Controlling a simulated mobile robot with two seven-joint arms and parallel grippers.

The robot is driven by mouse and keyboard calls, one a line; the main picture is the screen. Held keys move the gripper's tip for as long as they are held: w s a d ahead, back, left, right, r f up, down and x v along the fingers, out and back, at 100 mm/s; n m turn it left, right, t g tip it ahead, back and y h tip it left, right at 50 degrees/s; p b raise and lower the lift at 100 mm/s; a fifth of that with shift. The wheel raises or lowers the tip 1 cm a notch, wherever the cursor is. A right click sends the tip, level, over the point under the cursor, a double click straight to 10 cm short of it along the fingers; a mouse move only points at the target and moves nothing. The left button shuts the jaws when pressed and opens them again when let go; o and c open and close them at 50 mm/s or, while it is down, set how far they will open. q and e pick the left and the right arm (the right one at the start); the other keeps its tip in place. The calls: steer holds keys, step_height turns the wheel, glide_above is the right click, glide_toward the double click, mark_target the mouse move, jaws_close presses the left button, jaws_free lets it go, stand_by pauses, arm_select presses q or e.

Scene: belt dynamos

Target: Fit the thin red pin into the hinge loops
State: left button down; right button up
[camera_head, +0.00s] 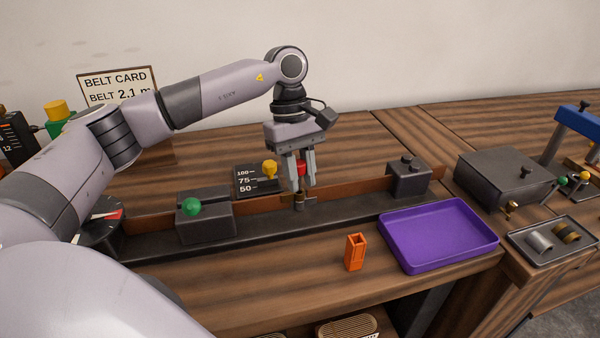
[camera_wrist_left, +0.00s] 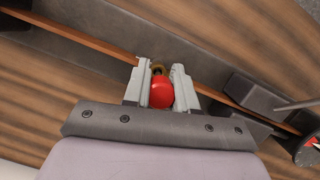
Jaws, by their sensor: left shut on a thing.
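My left gripper (camera_head: 300,186) points down over the dark bench track and is shut on the red pin. The red pin's rounded head (camera_head: 301,168) shows between the fingers. In the left wrist view the red head (camera_wrist_left: 161,93) sits between the two grey fingers (camera_wrist_left: 159,75), with a brassy ring (camera_wrist_left: 158,69) just beyond it. Below the fingertips are small metal hinge loops (camera_head: 299,202) at the brown belt (camera_head: 340,188). The pin's shaft is hidden, so I cannot tell whether it is inside the loops. My right gripper is not in view.
A grey block with a green knob (camera_head: 205,222) stands left of the gripper; another grey block (camera_head: 408,180) stands right. An orange holder (camera_head: 355,252) and a purple tray (camera_head: 438,265) are in front.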

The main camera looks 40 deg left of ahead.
mark_target(297, 161)
arm_select(q)
steer(key=shift+f+b, duration=0.65)
steer(key=shift+f, duration=0.15)
steer(key=c, duration=0.9)
jaws_free()
steer(key=shift+r, duration=0.1)
steer(key=shift+o, duration=0.4)
steer(key=shift+v, duration=3.5)
